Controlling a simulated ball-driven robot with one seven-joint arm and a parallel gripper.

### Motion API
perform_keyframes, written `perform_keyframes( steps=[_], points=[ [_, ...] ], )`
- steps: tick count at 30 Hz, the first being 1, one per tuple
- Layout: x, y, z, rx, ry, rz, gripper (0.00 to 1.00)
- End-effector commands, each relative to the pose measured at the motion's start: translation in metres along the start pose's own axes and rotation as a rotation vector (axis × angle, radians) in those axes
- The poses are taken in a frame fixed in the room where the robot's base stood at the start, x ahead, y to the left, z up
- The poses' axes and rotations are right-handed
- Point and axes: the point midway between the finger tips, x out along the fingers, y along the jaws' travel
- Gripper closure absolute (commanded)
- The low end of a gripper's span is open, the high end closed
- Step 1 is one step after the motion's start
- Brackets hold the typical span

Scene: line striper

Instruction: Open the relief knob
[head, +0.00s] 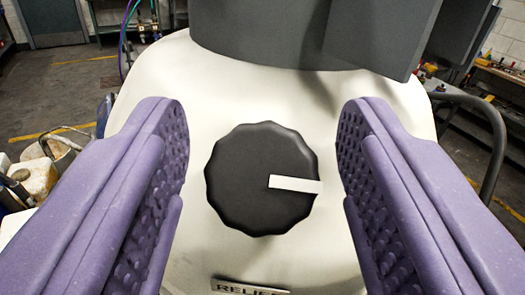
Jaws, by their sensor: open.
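The relief knob (245,205) is a black disc with a scalloped edge, in the middle of the head view. Its white pointer bar (295,184) runs from near the centre to the right edge. A label plate (250,287) reading "RELIEF" is partly cut off below it. My gripper (262,150) is open, with one purple padded finger to the left of the knob and one to the right. Gaps show between both fingers and the knob, so neither appears to touch it. Nothing is between the pads except the view of the knob.
The knob is on a cream-white rounded housing (160,85). A dark grey cylinder and box (290,35) stand above it. A grey bar (490,130) curves at the right. Buckets and clutter (40,170) are at the left, with workshop floor (60,85) behind.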

Motion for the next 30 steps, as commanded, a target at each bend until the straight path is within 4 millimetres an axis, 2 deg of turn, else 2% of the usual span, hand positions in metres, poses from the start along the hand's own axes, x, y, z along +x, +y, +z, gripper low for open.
perform_keyframes(
  steps=[9, 13, 18, 30],
  points=[
    [-0.053, 0.0, 0.001, 0.002, 0.001, -0.002, 0.45],
    [-0.07, -0.001, 0.001, 0.001, 0.001, -0.002, 0.45],
    [-0.076, 0.0, 0.0, 0.0, 0.001, 0.0, 0.45],
    [-0.073, 0.0, 0.002, 0.009, -0.001, -0.004, 0.45]
  ],
)
